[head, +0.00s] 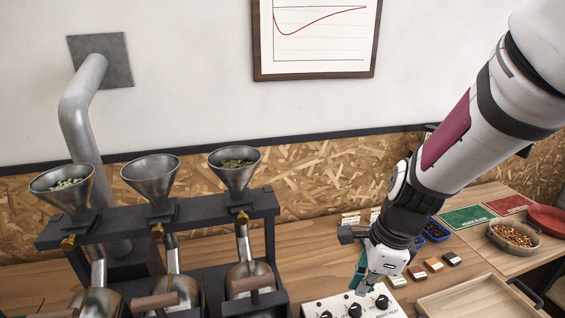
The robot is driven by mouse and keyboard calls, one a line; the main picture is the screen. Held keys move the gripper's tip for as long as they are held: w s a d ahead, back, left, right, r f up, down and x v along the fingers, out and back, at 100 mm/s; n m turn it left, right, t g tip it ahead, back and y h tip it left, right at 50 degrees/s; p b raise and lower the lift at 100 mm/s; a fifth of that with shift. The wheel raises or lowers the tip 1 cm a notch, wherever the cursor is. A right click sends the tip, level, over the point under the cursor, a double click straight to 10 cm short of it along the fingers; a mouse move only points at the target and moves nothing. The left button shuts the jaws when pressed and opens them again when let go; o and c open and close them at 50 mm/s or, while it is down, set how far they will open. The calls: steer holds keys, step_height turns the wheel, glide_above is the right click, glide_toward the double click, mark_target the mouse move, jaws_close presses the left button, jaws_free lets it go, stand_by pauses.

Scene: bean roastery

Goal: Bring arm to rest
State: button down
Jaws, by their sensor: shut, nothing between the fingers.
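My gripper (358,283) is at the lower right of centre in the head view, at the end of my arm, which comes down from the upper right. It is shut, with nothing between its fingers. Its fingertips are over a white control panel (322,308) with several black knobs. I cannot tell whether they touch the panel.
A dark rack (258,205) with three metal funnels stands left; the outer two hold beans. A wooden tray (470,300) lies lower right. Small boxes (433,264), a blue bin (437,232), a green mat (464,218) and a bean bowl (514,240) lie beyond.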

steer(key=s+d+r+n+t+h+b, duration=0.1)
steer(key=s+r+n+t, duration=0.1)
steer(key=s+r+n, duration=0.3)
steer(key=s+d+r+n+t+b, duration=0.1)
steer(key=s+r+n, duration=0.4)
steer(key=r+n, duration=0.6)
steer(key=d+n+t, duration=0.1)
steer(key=n, duration=0.3)
steer(key=shift+d+r+t+h, duration=0.2)
steer(key=shift+t+h, duration=0.1)
steer(key=shift+h, duration=0.1)
steer(key=shift+s, duration=0.1)
steer(key=w+d+f+n+g+h+p, duration=0.1)
steer(key=w+d+f+n+g+h, duration=0.2)
steer(key=w+f+n+g, duration=0.55)
steer(key=a+f+n+y, duration=0.1)
steer(key=f+n, duration=0.5)
steer(key=f, duration=0.2)
steer(key=w+a+f+n+t+y, duration=0.1)
steer(key=a+f+n, duration=0.1)
steer(key=f+n, duration=0.4)
steer(key=shift+w+f+y+p, duration=0.3)
steer(key=shift+f+p, duration=0.15)
steer(key=shift+f, duration=1.1)
